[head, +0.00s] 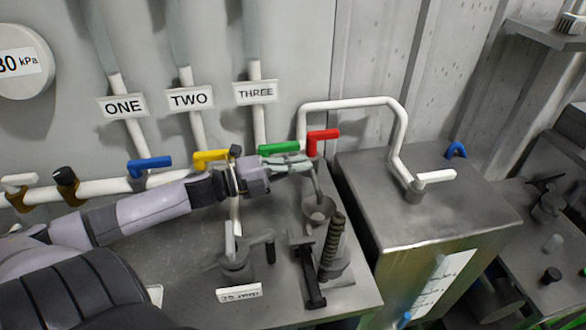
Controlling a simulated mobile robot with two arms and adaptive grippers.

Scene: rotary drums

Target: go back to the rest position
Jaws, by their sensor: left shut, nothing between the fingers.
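My left arm reaches in from the left side of the head view. Its gripper (297,163) is shut and empty, in front of the green valve handle (279,147) and just below the red valve handle (323,136). I cannot tell whether it touches either handle. The yellow handle (211,157) and the blue handle (150,164) sit on the same white pipe to the left. My right gripper does not show.
Signs ONE (123,106), TWO (190,98) and THREE (256,91) hang on the wall pipes. A grey bench (190,290) carries a small clamp (237,262) and a spring device (333,245). A metal tank (380,200) with a white-handled pipe stands on the right.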

